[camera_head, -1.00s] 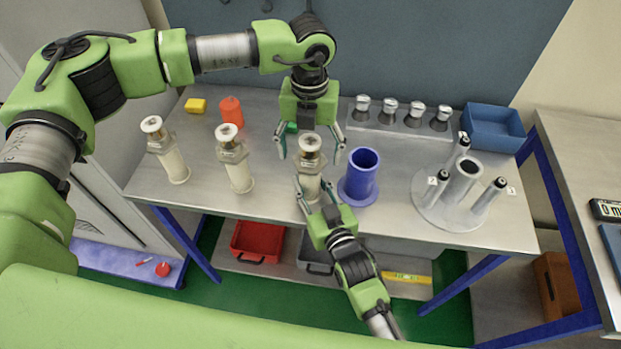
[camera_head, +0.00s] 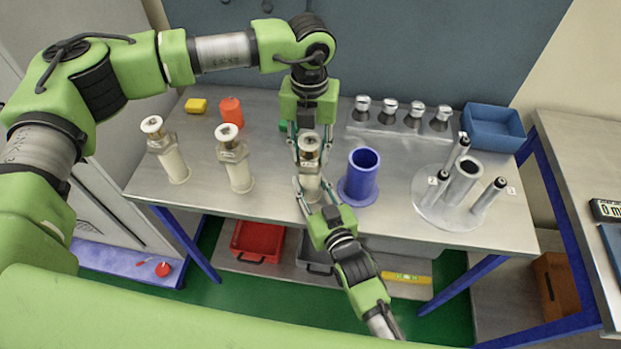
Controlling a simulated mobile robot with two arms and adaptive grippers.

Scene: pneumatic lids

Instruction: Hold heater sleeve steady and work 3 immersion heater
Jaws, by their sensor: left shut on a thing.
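Three cream upright cylinders with metal collars and round caps stand on the bench, at the far left (camera_head: 168,155), left of centre (camera_head: 235,165) and centre (camera_head: 309,172); I take them for heater sleeves with immersion heaters in their tops. My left gripper (camera_head: 309,150) reaches from behind and is shut on the top (camera_head: 309,140) of the centre one. My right gripper (camera_head: 313,185) comes from the front with its fingers on both sides of the same cylinder's lower body, apparently shut on the sleeve. The fingers partly hide the cylinder.
A blue hollow cylinder (camera_head: 361,178) stands close right of the held one. A grey round stand (camera_head: 440,210) with tagged dark-topped rods is farther right. Several metal-capped pieces (camera_head: 388,113), a blue bin (camera_head: 495,128), an orange container (camera_head: 231,112) and a yellow block (camera_head: 196,105) are behind.

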